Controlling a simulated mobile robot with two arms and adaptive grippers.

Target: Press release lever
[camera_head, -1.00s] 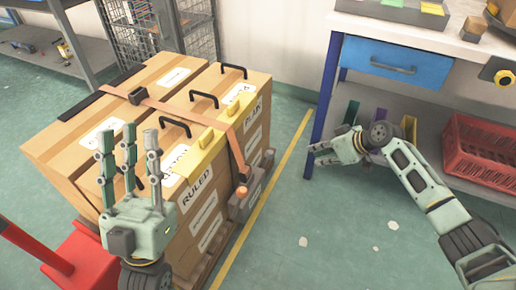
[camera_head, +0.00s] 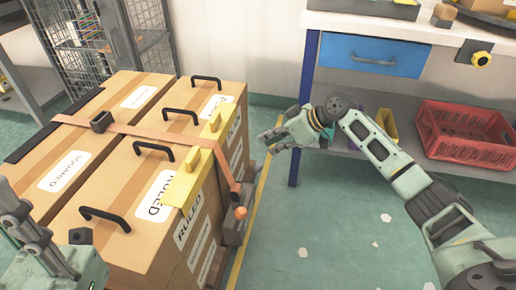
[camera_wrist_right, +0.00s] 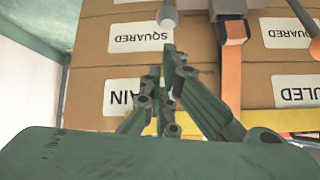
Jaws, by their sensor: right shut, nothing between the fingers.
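An orange strap (camera_head: 137,129) runs over the cardboard boxes and down the near right corner. A grey ratchet device with a small orange-red tip (camera_head: 234,224) hangs at the strap's lower end; which part is the release lever is unclear. My right gripper (camera_head: 268,141) is shut and empty, pointing left, to the upper right of the device and apart from it. In the right wrist view its fingers (camera_wrist_right: 165,98) lie close together before the boxes, and a grey round-ended rod (camera_wrist_right: 167,14) shows beyond them. My left gripper (camera_head: 25,225) is cut off at the lower left; its fingertips are not clear.
The cardboard boxes (camera_head: 100,235) carry black handles, labels and a yellow corner plate (camera_head: 188,182). A workbench with a blue drawer (camera_head: 375,56) stands at the right, a red crate (camera_head: 465,135) on its lower shelf.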

